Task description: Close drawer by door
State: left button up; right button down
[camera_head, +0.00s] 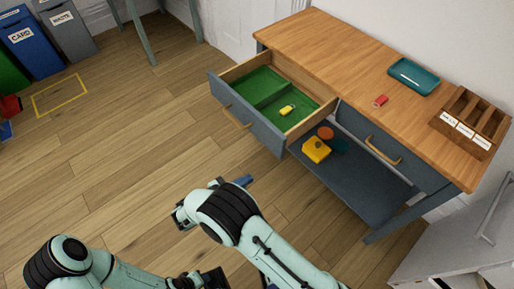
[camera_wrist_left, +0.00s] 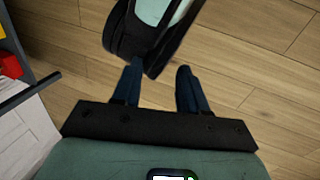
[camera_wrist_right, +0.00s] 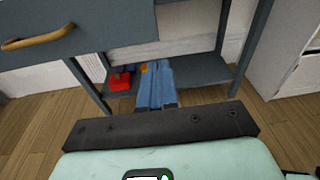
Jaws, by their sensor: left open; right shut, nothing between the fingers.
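The grey-blue drawer (camera_head: 245,115) at the left end of the wooden-topped table, nearest the white door (camera_head: 235,22), stands pulled out. Its green-lined inside holds a small yellow item (camera_head: 287,110). Its wooden handle (camera_head: 237,118) faces the open floor. My right gripper (camera_head: 243,181) is shut and empty, low in front of this drawer and apart from it. In the right wrist view its blue fingers (camera_wrist_right: 157,78) point towards the table's lower shelf, with a drawer front at upper left. My left gripper (camera_wrist_left: 156,80) is open, with part of my own arm beyond its fingers.
The table's other drawer (camera_head: 377,150) is closed. A teal tray (camera_head: 413,77), a red item (camera_head: 380,100) and a wooden organiser (camera_head: 470,120) stand on the tabletop. A yellow item (camera_head: 316,149) lies on the lower shelf (camera_head: 355,185).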

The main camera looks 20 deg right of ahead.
notch_tip(320, 180, up, 3)
jog(key=w+a+t+h, duration=0.1)
jog(key=w+a, duration=0.1)
jog(key=a, duration=0.1)
jog(key=b, duration=0.2)
send_near(276, 145)
jog(key=x, duration=0.7)
jog(key=shift+a+f, duration=0.1)
jog(key=shift+f, duration=0.1)
pick_arm(q)
jog(key=shift+t, duration=0.4)
jog(key=w, duration=0.1)
jog(key=w+a+f, duration=0.1)
jog(key=w+f, duration=0.1)
jog(key=shift+a+f, duration=0.2)
jog(key=shift+a, duration=0.05)
